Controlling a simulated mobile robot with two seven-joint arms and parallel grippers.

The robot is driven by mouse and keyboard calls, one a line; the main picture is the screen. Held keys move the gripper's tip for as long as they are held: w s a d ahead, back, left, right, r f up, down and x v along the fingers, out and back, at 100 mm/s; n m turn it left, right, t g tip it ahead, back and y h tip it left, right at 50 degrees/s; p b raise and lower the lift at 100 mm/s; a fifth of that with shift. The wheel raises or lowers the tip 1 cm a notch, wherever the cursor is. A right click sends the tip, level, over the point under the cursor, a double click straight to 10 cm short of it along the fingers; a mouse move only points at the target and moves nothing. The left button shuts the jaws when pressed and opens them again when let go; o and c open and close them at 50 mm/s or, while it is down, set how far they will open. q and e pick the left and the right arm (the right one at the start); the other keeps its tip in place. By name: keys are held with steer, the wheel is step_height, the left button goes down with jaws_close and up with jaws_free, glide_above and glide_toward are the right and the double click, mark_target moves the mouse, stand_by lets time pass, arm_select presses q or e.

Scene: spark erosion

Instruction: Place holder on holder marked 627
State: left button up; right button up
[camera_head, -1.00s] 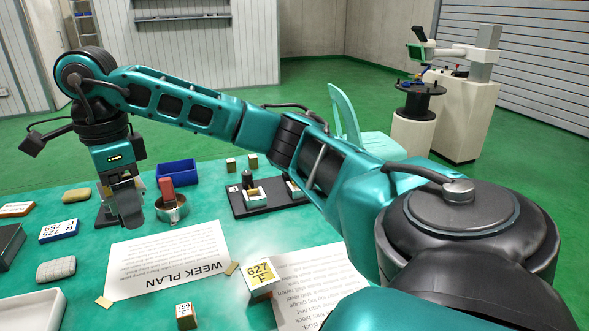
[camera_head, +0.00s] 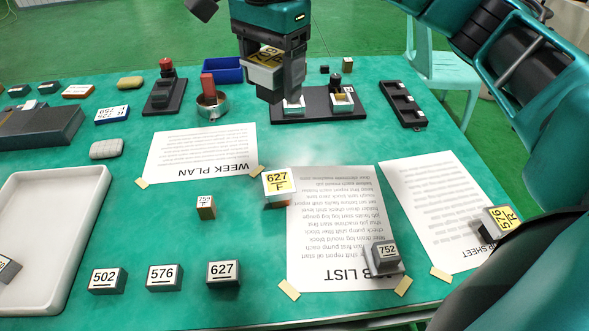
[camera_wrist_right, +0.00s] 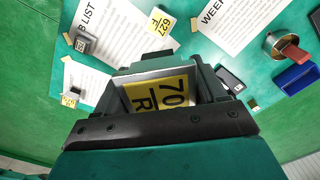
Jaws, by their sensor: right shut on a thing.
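My right gripper (camera_head: 270,88) points down over the far part of the table. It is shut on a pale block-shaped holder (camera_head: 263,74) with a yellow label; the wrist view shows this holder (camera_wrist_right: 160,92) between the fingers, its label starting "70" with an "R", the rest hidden. A pale holder with a yellow label "627 F" (camera_head: 278,187) sits on the corner of a printed sheet, apart from the gripper; it also shows in the wrist view (camera_wrist_right: 153,31). A dark block marked "627" (camera_head: 223,274) stands at the front. My left gripper is not in view.
A black tray (camera_head: 318,112) with two pale holders lies beneath and right of the gripper. Dark blocks "502" (camera_head: 108,281), "576" (camera_head: 164,278) and "752" (camera_head: 386,257) stand nearer. A holder "576 R" (camera_head: 500,220) is at right. A white tray (camera_head: 60,180) is at left.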

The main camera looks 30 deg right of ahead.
mark_target(279, 182)
step_height(279, 182, down, 20)
steer(key=shift+r, duration=0.25)
steer(key=shift+f+b, duration=0.1)
steer(key=shift+b, duration=0.2)
steer(key=o, duration=1.3)
step_height(279, 182, up, 12)
